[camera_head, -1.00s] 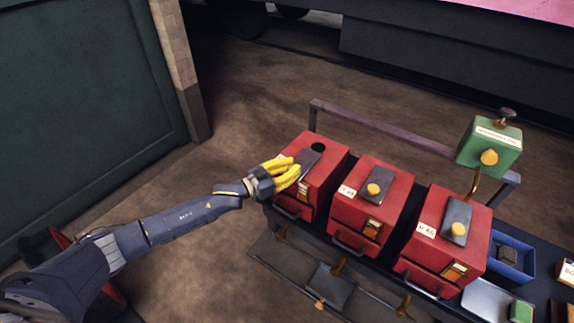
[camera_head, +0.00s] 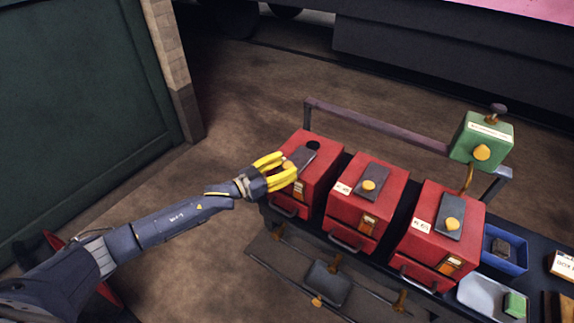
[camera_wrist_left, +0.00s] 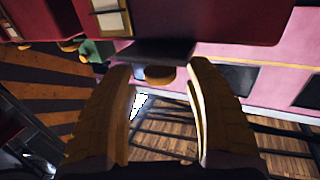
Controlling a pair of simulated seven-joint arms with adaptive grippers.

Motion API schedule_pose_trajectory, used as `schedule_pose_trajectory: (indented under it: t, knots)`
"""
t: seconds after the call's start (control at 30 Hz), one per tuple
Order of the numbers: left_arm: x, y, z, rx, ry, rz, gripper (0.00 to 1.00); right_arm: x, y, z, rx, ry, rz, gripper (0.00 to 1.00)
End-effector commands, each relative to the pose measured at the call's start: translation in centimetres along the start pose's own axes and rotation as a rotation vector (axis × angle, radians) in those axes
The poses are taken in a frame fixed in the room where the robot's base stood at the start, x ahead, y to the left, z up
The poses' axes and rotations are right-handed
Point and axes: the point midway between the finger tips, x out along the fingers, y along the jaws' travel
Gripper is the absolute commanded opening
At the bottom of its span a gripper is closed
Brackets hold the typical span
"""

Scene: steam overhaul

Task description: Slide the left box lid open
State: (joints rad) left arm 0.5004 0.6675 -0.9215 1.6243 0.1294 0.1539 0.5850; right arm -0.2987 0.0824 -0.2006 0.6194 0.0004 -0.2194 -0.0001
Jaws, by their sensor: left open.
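The left red box (camera_head: 322,178) has a dark grey lid (camera_head: 303,156) on its top. A round dark hole (camera_head: 313,145) shows beyond the lid's far end. The lid's yellow-orange knob (camera_head: 288,165) is at the lid's near end. My left gripper (camera_head: 286,167) is open with its yellow fingers on either side of the knob. In the left wrist view the knob (camera_wrist_left: 160,75) sits between the two fingertips, with gaps on both sides, under the dark lid (camera_wrist_left: 150,52). My right gripper is not in view.
Two more red boxes (camera_head: 368,210) (camera_head: 437,242) with knobbed grey lids stand to the right. Behind is a rail (camera_head: 375,127); a green box (camera_head: 482,140) stands at the back right. A blue tray (camera_head: 520,267) lies right. Open floor is left of the cart.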

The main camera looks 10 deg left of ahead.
Motion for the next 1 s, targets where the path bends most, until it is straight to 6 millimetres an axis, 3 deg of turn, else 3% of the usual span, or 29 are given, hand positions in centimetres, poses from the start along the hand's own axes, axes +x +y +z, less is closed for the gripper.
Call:
schedule_pose_trajectory:
  t: [0.4, 0.6, 1.0]
  knots:
    - [-7.1, -0.1, 0.1, 0.000, -0.002, -0.001, 0.53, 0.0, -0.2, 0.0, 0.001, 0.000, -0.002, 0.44]
    - [-9.6, -0.1, 0.0, 0.000, 0.000, -0.002, 0.53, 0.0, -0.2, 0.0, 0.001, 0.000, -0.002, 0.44]
    - [-11.2, -0.1, -0.1, 0.001, 0.002, -0.001, 0.53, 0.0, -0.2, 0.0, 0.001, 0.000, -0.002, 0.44]
